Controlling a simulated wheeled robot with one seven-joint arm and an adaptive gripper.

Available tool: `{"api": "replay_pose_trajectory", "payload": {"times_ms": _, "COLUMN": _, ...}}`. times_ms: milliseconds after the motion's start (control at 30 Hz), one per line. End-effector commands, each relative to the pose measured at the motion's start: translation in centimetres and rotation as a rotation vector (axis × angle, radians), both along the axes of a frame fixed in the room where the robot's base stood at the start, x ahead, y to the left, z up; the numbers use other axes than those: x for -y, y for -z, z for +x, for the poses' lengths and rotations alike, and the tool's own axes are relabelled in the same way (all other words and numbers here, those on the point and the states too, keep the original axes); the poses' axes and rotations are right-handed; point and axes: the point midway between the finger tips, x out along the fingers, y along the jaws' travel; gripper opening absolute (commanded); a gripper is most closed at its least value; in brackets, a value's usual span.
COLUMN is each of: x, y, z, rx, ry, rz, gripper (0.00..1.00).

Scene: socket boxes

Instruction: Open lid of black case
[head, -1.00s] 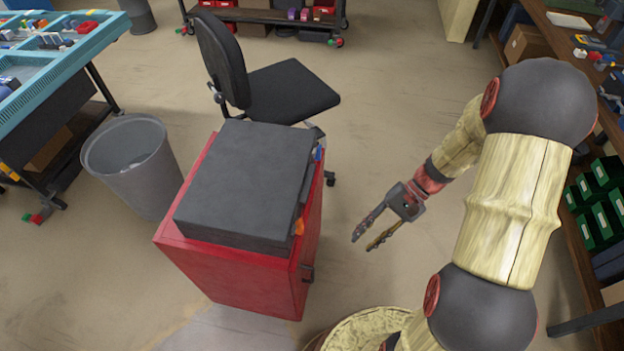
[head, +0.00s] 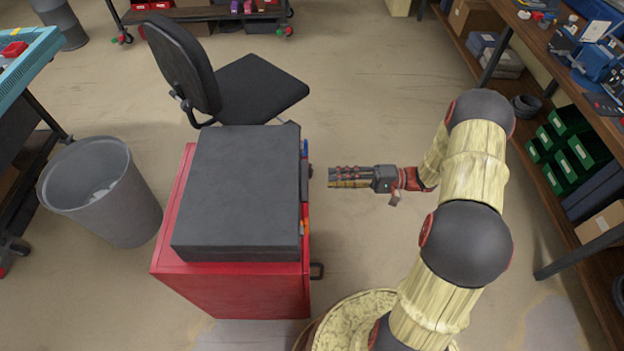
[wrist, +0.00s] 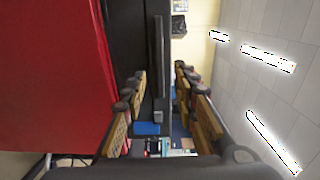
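The black case (head: 240,185) lies flat and shut on top of a red cabinet (head: 230,288) in the head view. Blue and orange bits show along its right side, which faces my gripper (head: 331,177). My gripper is a short way right of that side, level, with its fingers pointing left at the case. In the wrist view, turned sideways, my gripper (wrist: 160,75) is open and empty, with a clear gap between its fingers. The case's dark side (wrist: 123,40) with a long raised strip (wrist: 158,60) shows ahead, beyond the fingertips.
A black office chair (head: 262,90) stands behind the cabinet. A grey bin (head: 100,190) is at the left. A workbench with green bins (head: 567,150) runs along the right.

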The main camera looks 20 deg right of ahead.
Motion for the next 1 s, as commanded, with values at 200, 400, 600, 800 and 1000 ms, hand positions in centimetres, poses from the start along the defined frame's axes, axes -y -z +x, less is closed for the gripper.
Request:
{"api": "replay_pose_trajectory", "payload": {"times_ms": 200, "x": -2.9, "y": 0.2, "z": 0.9, "rx": 0.000, "ry": -0.004, "rz": -0.001, "gripper": 0.29}}
{"api": "replay_pose_trajectory", "payload": {"times_ms": 400, "x": -5.6, "y": 0.2, "z": 1.7, "rx": -0.002, "ry": -0.004, "rz": -0.002, "gripper": 0.29}}
{"api": "replay_pose_trajectory", "payload": {"times_ms": 600, "x": -6.9, "y": 0.1, "z": 2.2, "rx": -0.003, "ry": -0.002, "rz": -0.001, "gripper": 0.29}}
{"api": "replay_pose_trajectory", "payload": {"times_ms": 800, "x": -7.1, "y": 0.0, "z": 2.3, "rx": -0.003, "ry": -0.001, "rz": -0.001, "gripper": 0.29}}
{"api": "replay_pose_trajectory", "payload": {"times_ms": 1000, "x": -7.1, "y": 0.0, "z": 2.2, "rx": -0.003, "ry": -0.001, "rz": -0.001, "gripper": 0.22}}
